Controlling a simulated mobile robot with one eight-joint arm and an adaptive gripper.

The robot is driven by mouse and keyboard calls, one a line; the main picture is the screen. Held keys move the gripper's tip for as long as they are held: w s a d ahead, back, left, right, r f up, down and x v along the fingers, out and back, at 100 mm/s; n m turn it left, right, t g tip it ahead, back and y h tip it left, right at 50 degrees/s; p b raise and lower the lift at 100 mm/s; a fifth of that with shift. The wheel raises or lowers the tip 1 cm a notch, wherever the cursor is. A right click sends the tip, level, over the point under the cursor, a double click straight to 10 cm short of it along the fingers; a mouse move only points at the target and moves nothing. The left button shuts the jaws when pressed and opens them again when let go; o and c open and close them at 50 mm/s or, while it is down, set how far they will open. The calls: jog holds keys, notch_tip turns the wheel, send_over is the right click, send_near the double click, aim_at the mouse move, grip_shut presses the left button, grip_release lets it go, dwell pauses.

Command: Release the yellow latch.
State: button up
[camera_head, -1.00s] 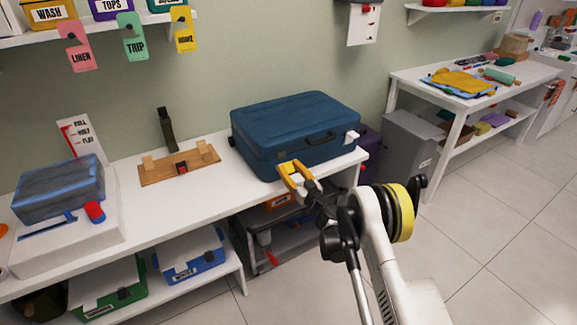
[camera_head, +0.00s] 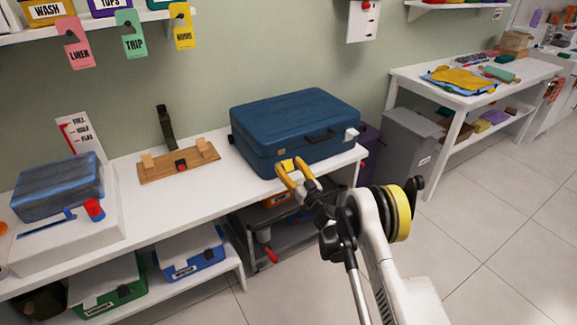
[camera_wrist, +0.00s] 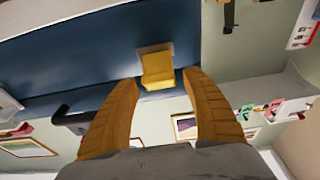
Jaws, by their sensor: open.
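The blue suitcase (camera_head: 296,112) lies closed on the white bench, its front face toward me. The yellow latch (camera_head: 288,164) is on the lower left of that front face, partly hidden behind my fingers. In the wrist view the yellow latch (camera_wrist: 158,70) stands out from the dark blue side, in line with the gap between the fingertips. My gripper (camera_head: 292,169) is open, its orange fingers pointing at the suitcase front. In the wrist view my gripper (camera_wrist: 161,80) has one finger on each side of the latch's line. I cannot tell whether either fingertip touches it.
A white latch (camera_head: 351,134) sits near the suitcase's right corner, beside its black handle (camera_head: 320,137). A wooden fixture (camera_head: 180,162) and a white box (camera_head: 68,235) stand left on the bench (camera_head: 200,203). A lower shelf holds bins. Open floor lies to the right.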

jog(key=v, duration=0.7)
jog(key=shift+s+d, duration=0.1)
notch_tip(320, 180, up, 5)
jog(key=s+d+g+h+p, duration=0.1)
jog(key=s+g+h+p, duration=0.1)
jog(key=g+h+p, duration=0.3)
jog(key=shift+g+y, duration=0.3)
jog(key=shift+y, duration=0.3)
jog(key=b+x, duration=0.4)
jog(key=x, duration=0.5)
jog(key=shift+d+f+b, duration=0.15)
jog(key=shift+b, duration=0.2)
jog(key=shift+w+a+f, duration=0.15)
jog(key=shift+w+a, duration=0.2)
jog(key=shift+w, duration=0.1)
